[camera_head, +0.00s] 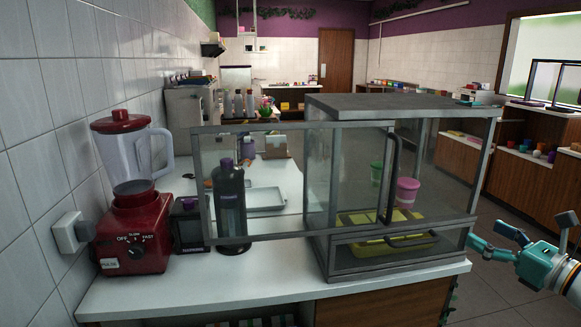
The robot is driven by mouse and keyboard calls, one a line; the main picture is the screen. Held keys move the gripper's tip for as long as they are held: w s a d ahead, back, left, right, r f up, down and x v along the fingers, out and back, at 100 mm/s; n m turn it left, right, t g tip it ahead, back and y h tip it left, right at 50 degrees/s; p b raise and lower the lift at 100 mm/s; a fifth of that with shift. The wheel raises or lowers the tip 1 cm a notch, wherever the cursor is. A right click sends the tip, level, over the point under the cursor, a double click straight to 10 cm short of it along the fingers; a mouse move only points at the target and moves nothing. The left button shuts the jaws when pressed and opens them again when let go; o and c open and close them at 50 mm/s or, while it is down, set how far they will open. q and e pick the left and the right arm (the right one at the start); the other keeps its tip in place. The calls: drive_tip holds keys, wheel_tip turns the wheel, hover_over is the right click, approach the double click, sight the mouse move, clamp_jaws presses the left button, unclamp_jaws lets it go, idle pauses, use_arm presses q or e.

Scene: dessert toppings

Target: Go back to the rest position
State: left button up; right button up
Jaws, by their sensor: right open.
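My right gripper (497,242) is at the right edge of the head view, teal and white, with its fingers spread and nothing between them. It is just right of the glass display case (400,105), in front of the open floor. Whether a finger touches the case I cannot tell. My left gripper is not in view.
A pink cup (407,192) and a green cup (376,173) are inside the case. A red blender (133,230) and a dark bottle (230,205) stand left.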

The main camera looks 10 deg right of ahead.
drive_tip(key=w+a+f+n+g+y+p, duration=0.1)
drive_tip(key=w+a+f+g+y+p, duration=0.3)
drive_tip(key=a+f, duration=0.8)
drive_tip(key=s+a+f+n+g+p, duration=0.1)
drive_tip(key=s+a+f+n+g, duration=0.15)
drive_tip(key=a+f, duration=0.35)
drive_tip(key=s+a+f+n+g, duration=0.1)
drive_tip(key=s+a+f+g, duration=0.3)
drive_tip(key=a, duration=0.3)
drive_tip(key=s+a+f+n+g+h+p, duration=0.1)
drive_tip(key=s+a+f+n+g+h, duration=0.15)
drive_tip(key=s+f+n, duration=0.55)
drive_tip(key=s+a+f+n+g+h+p, duration=0.1)
drive_tip(key=s+a+f+n+g+h, duration=0.15)
drive_tip(key=s+f+n, duration=0.5)
drive_tip(key=s+a+f+n+g+h+p, duration=0.15)
drive_tip(key=s+f+n+g, duration=0.3)
drive_tip(key=s, duration=0.65)
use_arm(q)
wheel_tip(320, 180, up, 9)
use_arm(e)
drive_tip(key=w+n+t, duration=0.1)
drive_tip(key=w+n, duration=0.1)
drive_tip(key=w+f+n+t, duration=0.1)
drive_tip(key=w+n+t, duration=0.1)
drive_tip(key=n, duration=0.1)
drive_tip(key=shift+w+n, duration=0.15)
drive_tip(key=shift+n, duration=0.1)
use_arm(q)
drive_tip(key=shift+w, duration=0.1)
